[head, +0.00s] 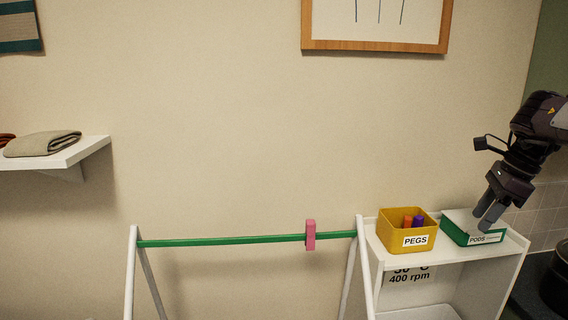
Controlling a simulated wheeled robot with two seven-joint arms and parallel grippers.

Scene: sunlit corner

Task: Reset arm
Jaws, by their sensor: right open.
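My right gripper (487,213) comes in from the right on its dark arm. It is open and points down over the green and white box (472,237) labelled PODS, on the right of the white shelf unit. I cannot tell whether its fingers touch the box. No object shows between the fingers. My left gripper is not in the view.
A yellow bin (390,240) labelled PEGS holds an orange and a purple peg beside the box. A pink peg (310,235) hangs on the green rail (220,241) of a white rack. A wall shelf (88,148) carries folded cloth. The wall between is clear.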

